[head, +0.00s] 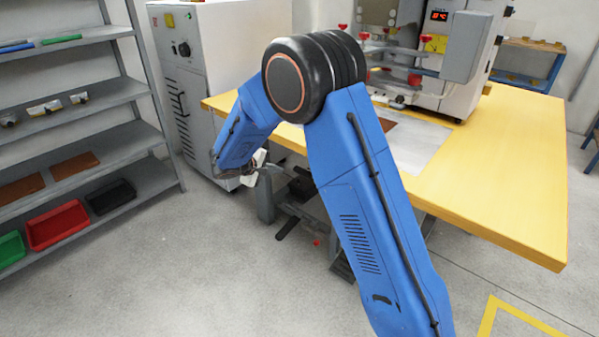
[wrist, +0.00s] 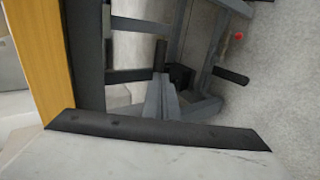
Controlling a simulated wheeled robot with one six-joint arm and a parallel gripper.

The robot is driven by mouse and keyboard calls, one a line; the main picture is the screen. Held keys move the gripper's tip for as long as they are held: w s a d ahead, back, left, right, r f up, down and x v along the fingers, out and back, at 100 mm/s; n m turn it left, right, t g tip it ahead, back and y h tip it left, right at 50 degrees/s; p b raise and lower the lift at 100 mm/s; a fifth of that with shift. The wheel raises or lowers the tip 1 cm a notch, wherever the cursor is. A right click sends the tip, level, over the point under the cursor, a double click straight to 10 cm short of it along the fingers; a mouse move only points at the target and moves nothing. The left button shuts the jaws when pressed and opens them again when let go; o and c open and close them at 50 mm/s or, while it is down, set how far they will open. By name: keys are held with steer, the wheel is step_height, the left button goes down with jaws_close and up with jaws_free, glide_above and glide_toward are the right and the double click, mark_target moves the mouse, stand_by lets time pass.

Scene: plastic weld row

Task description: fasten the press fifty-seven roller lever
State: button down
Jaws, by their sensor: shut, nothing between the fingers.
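My gripper (head: 262,172) hangs at the end of my blue arm, below the left edge of the yellow table, in front of the grey frame. In the wrist view its grey fingers (wrist: 161,95) are together, with nothing seen between them. Beyond them are a dark box (wrist: 181,76) and an upright dark rod (wrist: 160,53) on the frame. A black bar (wrist: 231,76) sticks out to the right; it also shows in the head view (head: 288,228). I cannot tell which part is the roller lever. Contact with the fingers cannot be told.
The yellow table (head: 510,215) carries a press (head: 440,60) with red knobs. Its grey under-frame (head: 265,200) stands close to my gripper. A white cabinet (head: 195,90) is behind. A shelf (head: 90,125) with bins stands left. The floor between is clear.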

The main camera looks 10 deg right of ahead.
mark_target(304, 170)
steer(key=shift+d, duration=0.1)
steer(key=x, duration=1.3)
steer(key=shift+w+d+f, duration=0.2)
steer(key=shift+d, duration=0.05)
steer(key=shift+d, duration=0.1)
steer(key=shift+w+d+f+t+h, duration=0.3)
steer(key=shift+d+h, duration=0.1)
steer(key=shift+h, duration=0.1)
steer(key=shift+w+d+f+t+h, duration=0.25)
steer(key=shift+w+d+t+h, duration=0.25)
steer(key=shift+d+h, duration=0.2)
steer(key=shift+w+d+t+h, duration=0.35)
steer(key=shift+d+t+h, duration=0.05)
steer(key=shift+d, duration=0.1)
steer(key=shift+w+d+r, duration=0.25)
steer(key=shift+w+d, duration=0.2)
steer(key=shift+d, duration=0.05)
